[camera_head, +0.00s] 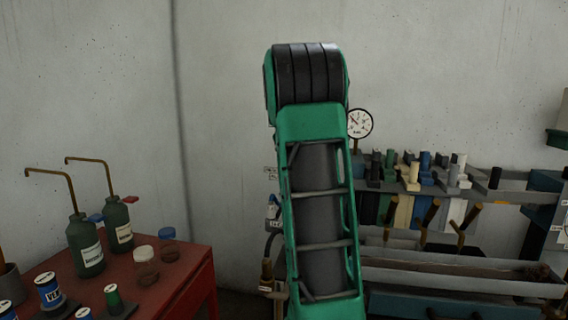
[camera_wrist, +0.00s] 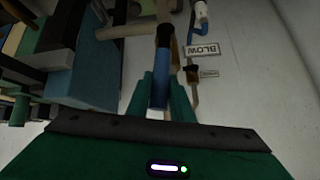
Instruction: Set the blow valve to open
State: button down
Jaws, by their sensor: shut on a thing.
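In the wrist view, the blow valve's blue lever handle (camera_wrist: 160,88) sits between the two teal fingers of my gripper (camera_wrist: 161,98). My gripper is shut on this handle. The valve's body and the pipe behind the handle are partly hidden. In the head view my arm stands in front and hides my gripper and the held handle.
A second blue handle with a white part (camera_wrist: 201,14) is at the wrist view's top. In the head view, a gauge (camera_head: 360,123) and a rack of tools (camera_head: 420,180) are right of my arm. A red table (camera_head: 180,284) with bottles and jars stands left.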

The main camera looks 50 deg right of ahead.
jog(key=shift+w+a+f, duration=0.1)
jog(key=shift+w+a, duration=0.15)
jog(key=shift+w, duration=0.2)
jog(key=c, duration=1.6)
grip_release()
jog(key=shift+o, duration=0.2)
jog(key=shift+s+d, duration=0.1)
jog(key=shift+s, duration=0.1)
jog(key=v, duration=1)
jog(key=shift+a+r, duration=0.3)
